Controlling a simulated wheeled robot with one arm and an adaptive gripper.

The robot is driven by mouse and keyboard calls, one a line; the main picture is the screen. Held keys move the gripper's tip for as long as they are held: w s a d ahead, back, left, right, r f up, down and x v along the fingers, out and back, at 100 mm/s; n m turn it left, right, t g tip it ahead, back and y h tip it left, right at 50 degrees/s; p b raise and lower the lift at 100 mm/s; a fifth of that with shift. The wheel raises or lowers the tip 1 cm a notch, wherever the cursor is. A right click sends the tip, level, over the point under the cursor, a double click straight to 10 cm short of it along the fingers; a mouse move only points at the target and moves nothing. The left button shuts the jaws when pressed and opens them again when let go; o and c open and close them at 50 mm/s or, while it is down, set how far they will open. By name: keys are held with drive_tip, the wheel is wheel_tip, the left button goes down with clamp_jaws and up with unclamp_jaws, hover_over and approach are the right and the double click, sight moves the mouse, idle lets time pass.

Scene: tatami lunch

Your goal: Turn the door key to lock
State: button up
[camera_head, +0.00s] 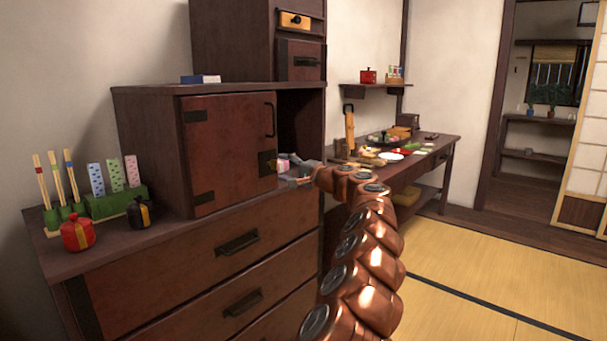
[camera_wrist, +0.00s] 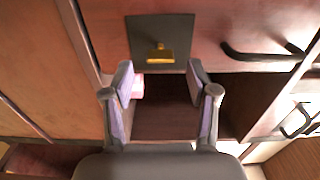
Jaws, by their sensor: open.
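The brass key (camera_wrist: 158,54) sits in a dark square lock plate (camera_wrist: 160,25) on the cabinet door (camera_head: 232,145). In the head view the lock plate (camera_head: 267,163) is at the door's lower right edge, and the key cannot be made out. My gripper (camera_wrist: 163,72) is open and empty, its two fingers spread wide. In the wrist view the key lies between and just beyond the fingertips, apart from both. In the head view my gripper (camera_head: 292,180) is partly lost against the cabinet, beside the plate.
A black door handle (camera_head: 270,120) stands above the lock plate. The cabinet is open and dark to the right of the door (camera_head: 300,125). A pale pink item (camera_wrist: 138,87) shows beside the left finger. Drawers lie below, and jars and sticks (camera_head: 65,190) stand at left.

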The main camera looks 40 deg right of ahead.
drive_tip(key=v, duration=0.7)
idle(0.4)
drive_tip(key=shift+s, duration=0.1)
idle(0.4)
